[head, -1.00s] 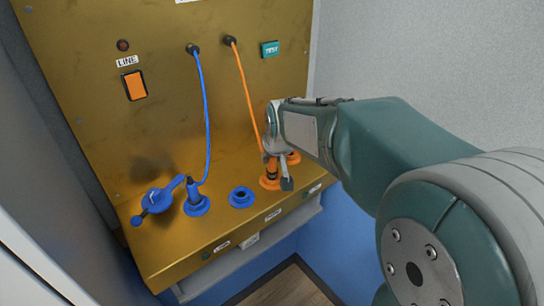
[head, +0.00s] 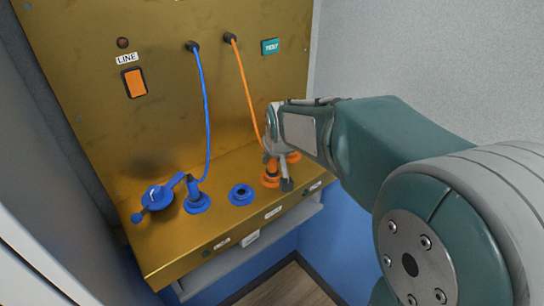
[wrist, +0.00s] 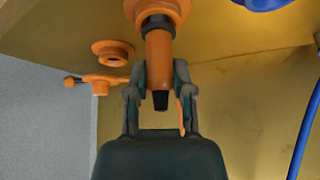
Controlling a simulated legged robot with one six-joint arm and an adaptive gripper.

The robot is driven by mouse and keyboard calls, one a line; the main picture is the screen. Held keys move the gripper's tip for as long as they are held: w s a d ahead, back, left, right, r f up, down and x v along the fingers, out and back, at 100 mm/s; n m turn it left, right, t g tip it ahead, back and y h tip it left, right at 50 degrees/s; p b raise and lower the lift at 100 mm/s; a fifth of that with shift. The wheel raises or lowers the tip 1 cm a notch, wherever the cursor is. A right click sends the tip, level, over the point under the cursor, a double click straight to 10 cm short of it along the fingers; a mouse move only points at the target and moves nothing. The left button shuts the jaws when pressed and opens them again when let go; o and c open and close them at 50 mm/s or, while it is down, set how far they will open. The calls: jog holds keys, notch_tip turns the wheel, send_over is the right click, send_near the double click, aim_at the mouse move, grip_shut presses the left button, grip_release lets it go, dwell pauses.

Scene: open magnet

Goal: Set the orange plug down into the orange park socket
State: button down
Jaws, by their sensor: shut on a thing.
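The orange plug (head: 271,168) stands upright at an orange socket (head: 270,182) on the brass ledge, its cord running up the panel. My gripper (head: 278,178) is shut on the plug's body. In the wrist view, my gripper (wrist: 160,95) has a finger on either side of the orange plug (wrist: 159,50). The plug's black ring meets the orange socket flange (wrist: 155,8). The contact inside is hidden, so I cannot tell how deep the plug sits. A second orange socket (wrist: 113,53) is open beside it. The ledge labels are too small to read.
A blue plug (head: 194,190) stands in a blue socket at left, beside a blue lever (head: 160,198). An empty blue socket (head: 241,194) lies between the blue plug and my gripper. An orange switch (head: 134,83) and a green TEST label (head: 271,46) are on the panel.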

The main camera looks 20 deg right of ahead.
jog(key=shift+f, duration=0.15)
jog(key=shift+c, duration=2)
grip_release()
jog(key=v, duration=1.1)
jog(key=s+f, duration=0.3)
jog(key=s, duration=0.6)
jog(key=s+f, duration=0.3)
jog(key=s, duration=0.7)
jog(key=shift+g, duration=0.3)
jog(key=shift+s, duration=0.1)
